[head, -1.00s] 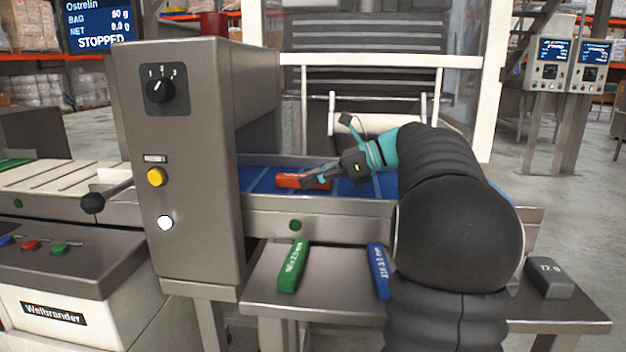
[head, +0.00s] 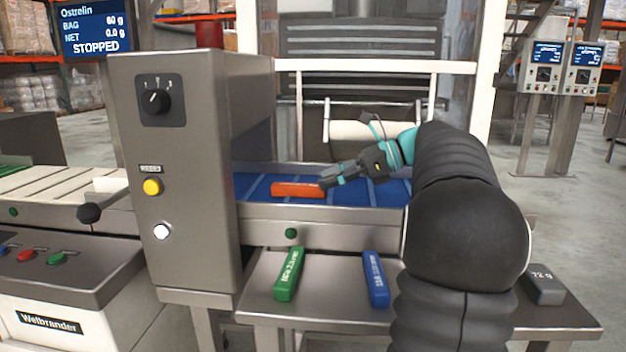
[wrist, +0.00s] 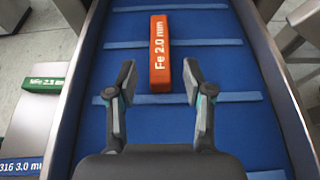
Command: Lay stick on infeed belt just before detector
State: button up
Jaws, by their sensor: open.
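The orange-red stick (head: 297,190), marked "Fe 2.0 mm" in the wrist view (wrist: 160,55), lies flat on the blue infeed belt (head: 258,186). It is just to the right of the grey detector housing (head: 192,180). My gripper (head: 324,182) is at the stick's right end in the head view. In the wrist view my gripper (wrist: 160,82) is open, its fingers apart, with the stick's near end between or just ahead of the fingertips. Nothing is held. Whether a finger touches the stick cannot be told.
A green stick (head: 289,274), a blue stick (head: 376,279) and a grey "72 g" block (head: 543,286) lie on the steel shelf (head: 330,300) in front. The belt's side rail (head: 340,228) runs along the front. A black-knobbed lever (head: 89,212) sticks out left. The screen (head: 95,28) reads STOPPED.

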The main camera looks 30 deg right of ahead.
jog(key=p+v, duration=0.1)
jog(key=v, duration=0.5)
jog(key=shift+s+d+r, duration=0.15)
jog(key=shift+s+d, duration=0.15)
dwell(2.0)
